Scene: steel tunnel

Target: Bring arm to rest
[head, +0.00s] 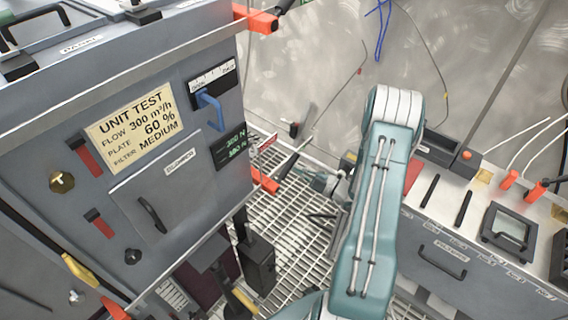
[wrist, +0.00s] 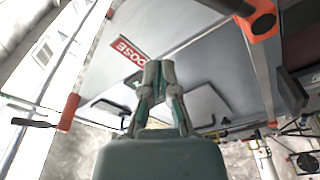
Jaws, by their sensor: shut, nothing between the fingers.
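My gripper (wrist: 158,68) shows in the wrist view with its two fingers brought together at the tips, holding nothing. Behind the fingers in that view is a grey panel with a red label (wrist: 128,50) and dark handles. In the head view my teal and white arm (head: 375,210) is folded upright right of centre, over the floor between the grey cabinet and the bench. A small greenish part beside the arm may be my gripper, but it is partly hidden there.
A grey unit test cabinet (head: 60,150) with a blue lever (head: 211,108) and red-orange handles fills the left. A grey bench (head: 480,250) with tools and drawers stands at right. White grating (head: 290,225) lies between them. Cables hang on the steel wall.

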